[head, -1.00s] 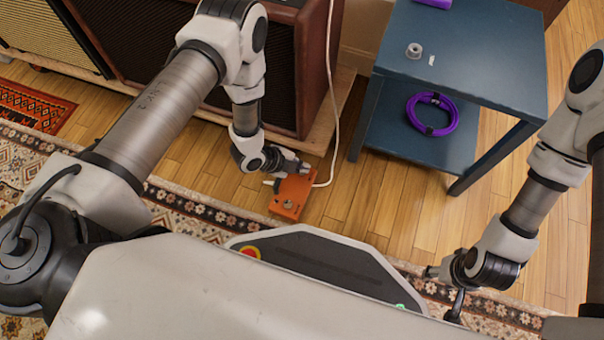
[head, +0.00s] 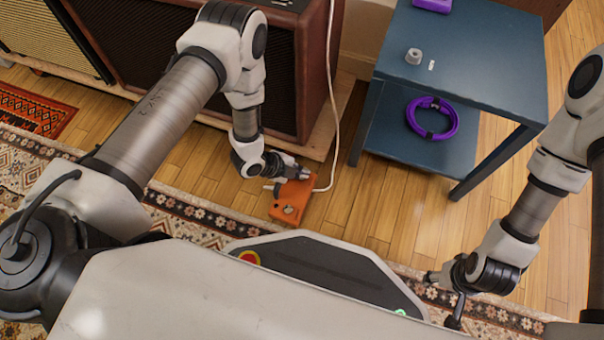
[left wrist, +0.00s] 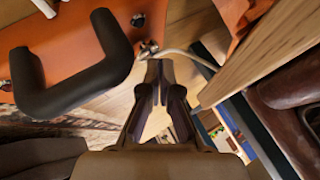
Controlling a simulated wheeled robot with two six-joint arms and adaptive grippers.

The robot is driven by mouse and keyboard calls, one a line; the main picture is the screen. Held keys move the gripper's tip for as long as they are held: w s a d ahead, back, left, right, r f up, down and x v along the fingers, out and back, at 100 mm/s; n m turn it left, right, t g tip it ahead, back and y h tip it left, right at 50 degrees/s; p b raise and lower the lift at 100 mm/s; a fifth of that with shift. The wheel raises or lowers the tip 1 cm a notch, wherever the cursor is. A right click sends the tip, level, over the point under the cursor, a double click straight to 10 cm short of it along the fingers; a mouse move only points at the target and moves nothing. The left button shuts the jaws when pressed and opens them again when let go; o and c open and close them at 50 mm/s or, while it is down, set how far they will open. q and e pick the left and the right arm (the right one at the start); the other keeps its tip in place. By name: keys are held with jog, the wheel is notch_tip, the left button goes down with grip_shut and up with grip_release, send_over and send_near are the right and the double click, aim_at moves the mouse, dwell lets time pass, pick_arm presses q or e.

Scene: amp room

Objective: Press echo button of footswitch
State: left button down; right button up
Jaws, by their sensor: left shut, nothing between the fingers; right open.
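The footswitch, an orange box (head: 288,204), lies on the wooden floor by the carpet edge. A round metal button (head: 288,210) shows on its near part; I cannot read any label. In the left wrist view the footswitch's orange face (left wrist: 75,22) fills the upper left, with a black U-shaped bar (left wrist: 118,55) and small metal parts (left wrist: 140,20). My left gripper (head: 301,173) is shut and empty at the box's far end; its fingers (left wrist: 158,75) show right beside the box, contact unclear. My right gripper (head: 441,298) is open and empty, away from the footswitch.
A brown amplifier (head: 318,75) stands behind the footswitch on a wooden board. A white cable (head: 331,110) runs down to the box. A blue table (head: 490,60) with a purple coiled cable (head: 432,118) on its lower shelf stands to the right. Floor between is clear.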

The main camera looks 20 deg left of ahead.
pick_arm(q)
jog(key=shift+f, duration=0.15)
jog(key=shift+a+f, duration=0.1)
jog(key=shift+f, duration=0.2)
dwell(0.6)
jog(key=shift+r+p, duration=0.45)
jog(key=r+p, duration=0.3)
jog(key=r, duration=0.1)
jog(key=d+r+p, duration=0.1)
jog(key=r+p, duration=0.1)
jog(key=shift+r+p, duration=0.1)
jog(key=shift+p, duration=0.25)
